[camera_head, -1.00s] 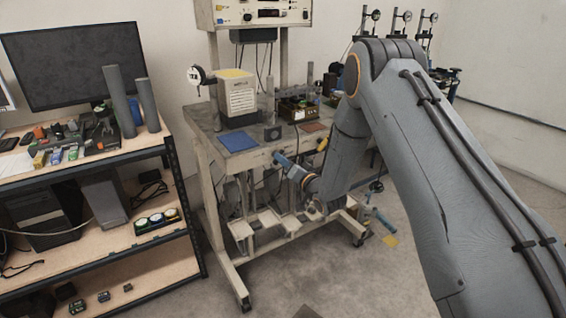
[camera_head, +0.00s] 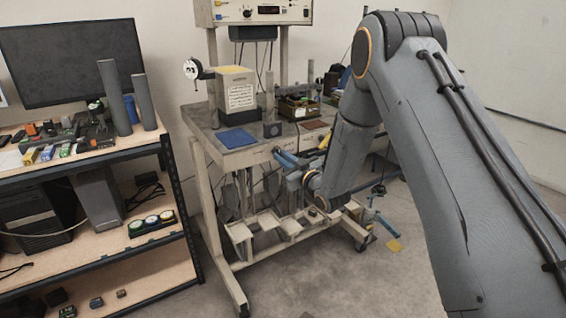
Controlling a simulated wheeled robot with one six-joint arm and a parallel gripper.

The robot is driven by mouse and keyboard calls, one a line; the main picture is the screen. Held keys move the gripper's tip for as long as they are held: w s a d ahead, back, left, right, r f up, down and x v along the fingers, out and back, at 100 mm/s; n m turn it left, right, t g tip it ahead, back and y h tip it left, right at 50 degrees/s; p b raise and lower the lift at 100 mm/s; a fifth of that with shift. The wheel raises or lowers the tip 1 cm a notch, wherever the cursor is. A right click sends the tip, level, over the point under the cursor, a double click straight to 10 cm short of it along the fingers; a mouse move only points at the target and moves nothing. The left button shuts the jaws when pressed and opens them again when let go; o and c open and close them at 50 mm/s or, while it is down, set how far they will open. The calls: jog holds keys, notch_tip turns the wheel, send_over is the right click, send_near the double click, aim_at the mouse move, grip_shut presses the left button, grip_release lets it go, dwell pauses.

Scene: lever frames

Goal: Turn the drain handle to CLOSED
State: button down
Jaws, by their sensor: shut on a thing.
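A blue handle (camera_head: 285,157) sticks out at the front edge of the grey test bench (camera_head: 207,143), just below the bench top. My gripper (camera_head: 293,172) is at this handle and appears shut on it. The fingertips are small and partly hidden by the wrist, so the exact grip cannot be seen. A second blue handle (camera_head: 384,224) sits low at the right, near the bench's foot, apart from my gripper. A yellow-orange handle (camera_head: 325,141) shows beside my forearm. No OPEN or CLOSED marks are legible, so I cannot tell which handle is the drain.
A wooden shelf unit (camera_head: 60,167) with a monitor (camera_head: 72,62), tubes and tools stands at the left. A blue mat (camera_head: 237,138) and a box-shaped device (camera_head: 236,95) are on the bench. My arm fills the right side. Floor is clear in front.

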jog(key=n+b, duration=0.3)
jog(key=n, duration=0.3)
jog(key=shift+n+b, duration=0.3)
jog(key=shift+n, duration=0.1)
dwell(0.4)
jog(key=c, duration=1.8)
grip_release()
jog(key=shift+a, duration=0.1)
jog(key=shift+o, duration=0.2)
jog(key=b+v, duration=0.1)
jog(key=v, duration=0.7)
jog(key=shift+w, duration=0.1)
